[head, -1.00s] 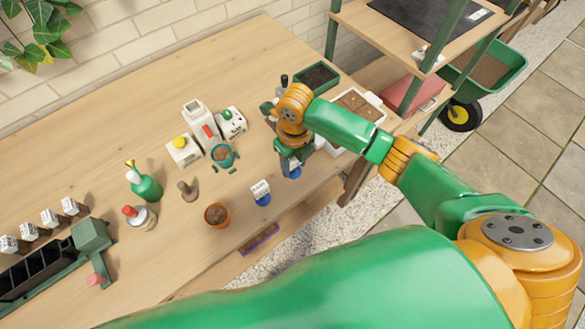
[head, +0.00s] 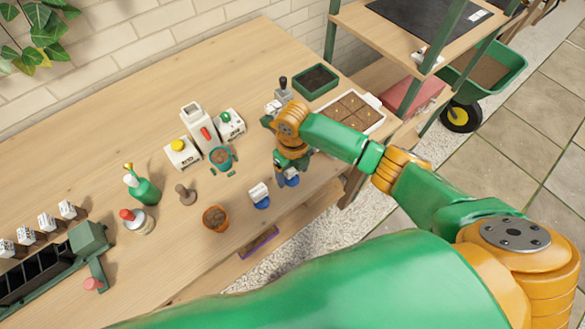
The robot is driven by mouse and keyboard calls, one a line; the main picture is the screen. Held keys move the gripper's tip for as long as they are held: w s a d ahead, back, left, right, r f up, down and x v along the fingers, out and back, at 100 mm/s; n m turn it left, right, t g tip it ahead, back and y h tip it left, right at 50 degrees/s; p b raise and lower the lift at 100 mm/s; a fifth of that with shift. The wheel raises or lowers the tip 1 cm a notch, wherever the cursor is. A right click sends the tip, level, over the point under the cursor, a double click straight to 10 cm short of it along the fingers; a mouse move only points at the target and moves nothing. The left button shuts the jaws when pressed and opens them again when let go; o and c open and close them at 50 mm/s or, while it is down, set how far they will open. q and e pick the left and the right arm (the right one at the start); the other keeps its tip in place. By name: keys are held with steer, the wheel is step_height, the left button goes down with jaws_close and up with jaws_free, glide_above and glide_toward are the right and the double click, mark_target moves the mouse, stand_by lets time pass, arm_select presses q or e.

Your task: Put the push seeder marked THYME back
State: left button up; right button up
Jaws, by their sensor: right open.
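Two small blue-based pieces with white tops stand near the bench's front edge. The left one (head: 260,197) stands clear and upright, with dark marks on its label that are too small to read. The right one (head: 292,178) is partly hidden by my right gripper (head: 284,175). That gripper points down over the bench with its jaws open, close beside or around this piece; I cannot tell if they touch. I cannot read THYME on any label. My left gripper is not in view.
A terracotta pot (head: 215,218) stands left of the blue-based pieces. A teal pot (head: 221,157), white boxes (head: 182,153) and a green spray bottle (head: 144,188) stand behind and left. A white-rimmed seed tray (head: 377,102) and green tray (head: 315,81) lie at the back right.

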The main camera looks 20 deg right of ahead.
step_height(320, 180, up, 12)
steer(key=shift+r, duration=0.2)
stand_by(0.4)
